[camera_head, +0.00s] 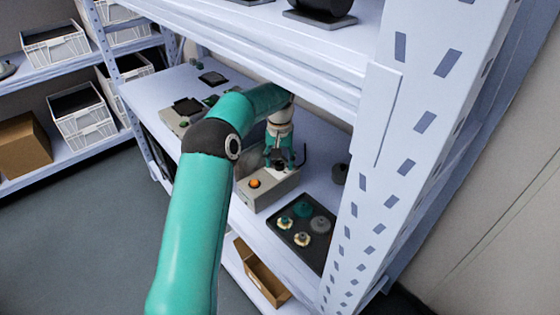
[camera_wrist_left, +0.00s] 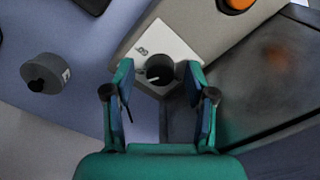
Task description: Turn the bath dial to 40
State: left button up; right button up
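The bath dial (camera_wrist_left: 160,72) is a dark round knob with a short pale pointer line. It sits on a white plate (camera_wrist_left: 172,40) fixed to a beige box (camera_wrist_left: 210,25). A small printed number stands by the dial, too blurred to read surely. My left gripper (camera_wrist_left: 158,84) is open, with one finger on each side of the dial. I cannot tell whether the fingers touch it. In the head view, my left gripper (camera_head: 280,163) is over the beige box (camera_head: 270,189), and the dial is hard to make out there. My right gripper is not in view.
An orange button (camera_head: 254,183) is on the box; it also shows in the wrist view (camera_wrist_left: 238,3). A dark tray (camera_head: 301,252) with several round parts lies nearby. A small dark cylinder (camera_wrist_left: 45,73) stands left of the dial. A shelf (camera_head: 300,75) overhangs my arm.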

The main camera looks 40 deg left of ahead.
pick_arm(q)
grip_shut()
jog(key=shift+r+p, duration=0.15)
jog(key=shift+p, duration=0.4)
jog(key=shift+f, duration=0.2)
jog(key=shift+o, duration=0.6)
grip_release()
jog(key=shift+r, duration=0.1)
